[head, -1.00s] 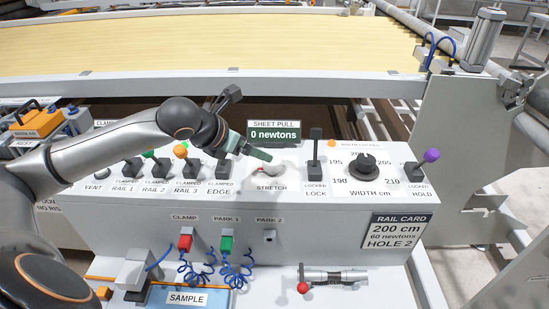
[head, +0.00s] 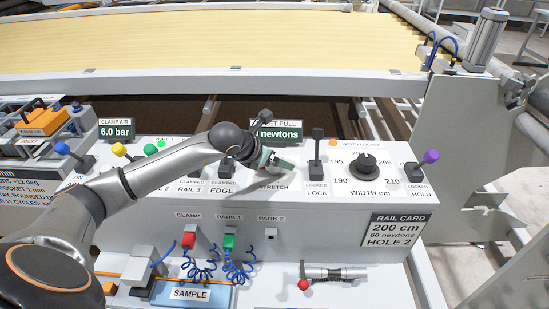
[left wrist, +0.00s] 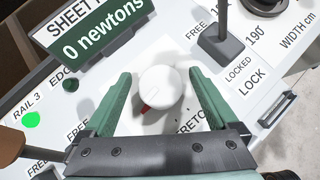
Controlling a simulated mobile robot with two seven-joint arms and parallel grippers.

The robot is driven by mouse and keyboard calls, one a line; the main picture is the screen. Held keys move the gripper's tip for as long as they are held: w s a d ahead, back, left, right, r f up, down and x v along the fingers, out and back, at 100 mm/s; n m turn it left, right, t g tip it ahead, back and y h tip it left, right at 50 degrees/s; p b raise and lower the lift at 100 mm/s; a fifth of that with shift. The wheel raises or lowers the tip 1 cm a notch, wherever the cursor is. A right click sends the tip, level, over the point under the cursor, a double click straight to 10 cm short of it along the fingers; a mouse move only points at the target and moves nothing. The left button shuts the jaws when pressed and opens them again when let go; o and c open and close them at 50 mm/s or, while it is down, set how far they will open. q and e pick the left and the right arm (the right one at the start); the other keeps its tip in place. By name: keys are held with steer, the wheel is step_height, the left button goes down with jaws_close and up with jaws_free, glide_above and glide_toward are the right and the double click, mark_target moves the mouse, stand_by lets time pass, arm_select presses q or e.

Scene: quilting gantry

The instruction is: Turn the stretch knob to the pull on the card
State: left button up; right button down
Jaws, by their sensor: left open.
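The stretch knob (left wrist: 160,88) is a round white knob with a red pointer mark at its lower left. In the left wrist view it sits between the two green fingers of my left gripper (left wrist: 160,95), which is open with a gap on each side. In the head view my left gripper (head: 277,162) hides the knob above the STRETCH label. The sheet pull display (left wrist: 95,30) reads 0 newtons; it is partly covered in the head view (head: 285,134). The rail card (head: 398,230) reads 200 cm, 60 newtons, HOLE 2. My right gripper is not in view.
The lock lever (head: 317,150) stands close to the right of my left gripper. The width dial (head: 364,165) and hold lever (head: 425,162) are further right. My left arm covers part of the clamp levers. A torque-type tool (head: 330,274) lies on the front shelf.

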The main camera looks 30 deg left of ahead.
arm_select(q)
steer(key=shift+c, duration=0.3)
steer(key=c, duration=1.3)
